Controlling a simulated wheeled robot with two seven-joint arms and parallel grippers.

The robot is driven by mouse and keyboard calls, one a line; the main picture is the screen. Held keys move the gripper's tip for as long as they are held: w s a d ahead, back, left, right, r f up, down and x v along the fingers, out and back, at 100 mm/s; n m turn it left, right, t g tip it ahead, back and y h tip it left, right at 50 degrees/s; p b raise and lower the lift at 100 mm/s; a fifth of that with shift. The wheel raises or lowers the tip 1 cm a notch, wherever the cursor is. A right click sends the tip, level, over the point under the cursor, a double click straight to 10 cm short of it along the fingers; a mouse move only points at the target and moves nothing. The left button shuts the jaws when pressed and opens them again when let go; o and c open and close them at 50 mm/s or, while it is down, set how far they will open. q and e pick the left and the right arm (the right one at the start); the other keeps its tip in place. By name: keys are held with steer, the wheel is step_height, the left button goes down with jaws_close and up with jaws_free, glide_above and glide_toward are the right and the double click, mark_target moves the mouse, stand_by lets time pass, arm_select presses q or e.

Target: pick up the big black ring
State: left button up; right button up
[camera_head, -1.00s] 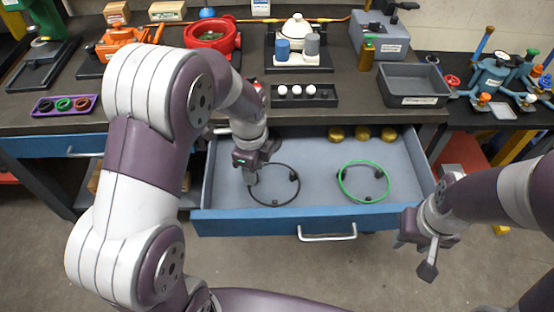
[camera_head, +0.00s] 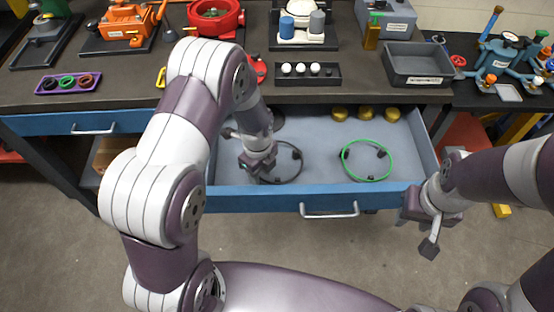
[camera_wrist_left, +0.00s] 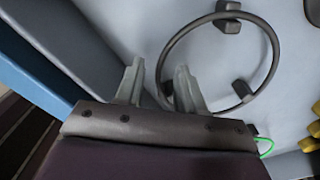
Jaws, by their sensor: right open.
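The big black ring (camera_head: 301,160) lies in the open drawer, left of the green ring (camera_head: 391,162). It also shows in the left wrist view (camera_wrist_left: 276,52), with dark blocks along its rim. My left gripper (camera_head: 262,178) is at the near left part of the black ring and hides some of it. In the left wrist view its fingers (camera_wrist_left: 159,68) are apart, with the ring's rim and a dark block showing between them. I cannot tell whether they touch it. My right gripper (camera_head: 419,232) is open and empty, in front of the drawer's right corner.
The blue drawer front (camera_head: 270,200) with its handle stands nearest me. Several gold pieces (camera_head: 366,113) sit at the drawer's back. The workbench above holds a purple tray (camera_head: 68,83), a black tray with white balls (camera_head: 330,73) and a grey bin (camera_head: 388,68).

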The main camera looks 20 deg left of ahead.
arm_select(q)
steer(key=shift+f, duration=0.25)
stand_by(0.5)
jaws_close()
